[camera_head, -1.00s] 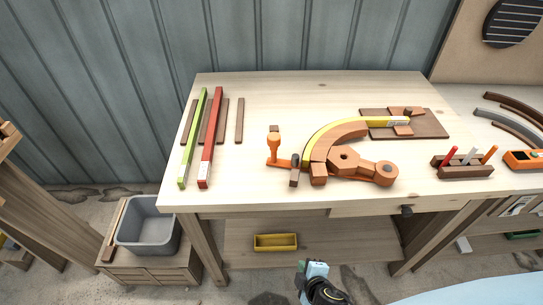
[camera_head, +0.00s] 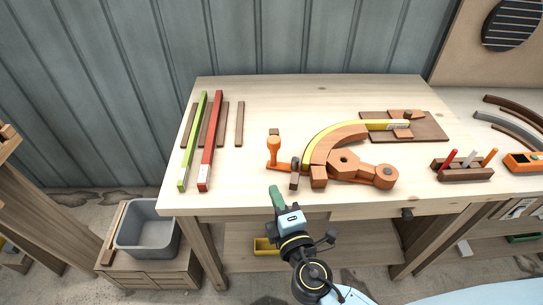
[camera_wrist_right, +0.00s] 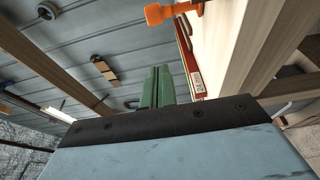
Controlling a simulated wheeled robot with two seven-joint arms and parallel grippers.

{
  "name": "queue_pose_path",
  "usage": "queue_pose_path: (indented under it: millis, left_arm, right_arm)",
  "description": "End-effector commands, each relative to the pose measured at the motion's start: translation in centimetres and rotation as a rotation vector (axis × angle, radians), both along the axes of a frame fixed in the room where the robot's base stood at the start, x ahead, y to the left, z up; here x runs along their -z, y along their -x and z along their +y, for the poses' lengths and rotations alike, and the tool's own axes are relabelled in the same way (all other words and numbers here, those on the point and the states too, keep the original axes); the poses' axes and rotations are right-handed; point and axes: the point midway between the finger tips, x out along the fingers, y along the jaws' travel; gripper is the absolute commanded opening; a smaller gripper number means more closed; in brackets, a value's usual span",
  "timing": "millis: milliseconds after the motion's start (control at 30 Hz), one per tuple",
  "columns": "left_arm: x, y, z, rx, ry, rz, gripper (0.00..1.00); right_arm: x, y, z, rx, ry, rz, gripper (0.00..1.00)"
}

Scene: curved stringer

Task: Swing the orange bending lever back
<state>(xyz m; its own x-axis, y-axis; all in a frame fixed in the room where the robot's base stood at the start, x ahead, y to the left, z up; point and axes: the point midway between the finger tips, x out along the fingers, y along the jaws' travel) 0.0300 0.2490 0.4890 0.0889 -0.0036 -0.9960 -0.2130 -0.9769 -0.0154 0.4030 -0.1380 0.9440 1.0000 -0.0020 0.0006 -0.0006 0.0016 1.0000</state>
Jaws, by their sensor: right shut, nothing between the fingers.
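The orange bending lever (camera_head: 274,149) stands with its upright knob at the left end of the bending jig on the workbench; its arm runs toward the pivot at right. The wooden curved form (camera_head: 335,143) has a yellow strip (camera_head: 322,136) bent along its outer edge. A dark roller block (camera_head: 295,174) sits beside the lever's arm. My right gripper (camera_head: 273,189) is shut and empty, its green fingers at the bench's front edge below the knob. In the right wrist view the orange knob (camera_wrist_right: 156,14) shows above the green fingers (camera_wrist_right: 156,90). My left gripper is not in view.
A green strip (camera_head: 192,141) and a red strip (camera_head: 211,141) lie on supports at the left of the bench. A dark clamp board (camera_head: 430,127) is at the right end of the yellow strip. A tool rack (camera_head: 462,172) stands at right. Bare bench lies left of the lever.

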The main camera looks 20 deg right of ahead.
Motion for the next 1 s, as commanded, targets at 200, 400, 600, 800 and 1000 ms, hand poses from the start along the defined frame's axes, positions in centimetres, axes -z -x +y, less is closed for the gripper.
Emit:
queue_pose_path:
  millis: [200, 400, 600, 800, 1000]
  left_arm:
    - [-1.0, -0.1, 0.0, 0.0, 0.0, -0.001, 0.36]
    - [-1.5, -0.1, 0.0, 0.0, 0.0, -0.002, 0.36]
    - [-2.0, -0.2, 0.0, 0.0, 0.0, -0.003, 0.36]
    - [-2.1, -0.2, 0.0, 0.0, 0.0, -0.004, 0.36]
    - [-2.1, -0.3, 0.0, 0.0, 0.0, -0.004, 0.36]
  right_arm:
    - [-0.4, -4.2, 0.0, 0.001, -0.001, -0.004, 0.0]
    - [-0.3, -8.5, 0.0, 0.001, -0.001, -0.002, 0.0]
    - [-0.2, -10.9, -1.8, 0.0, 0.002, 0.0, 0.0]
    - [-0.1, -11.9, -2.8, 0.0, -0.001, 0.0, 0.0]
    - [0.0, -12.0, -2.9, 0.0, -0.002, 0.0, 0.0]
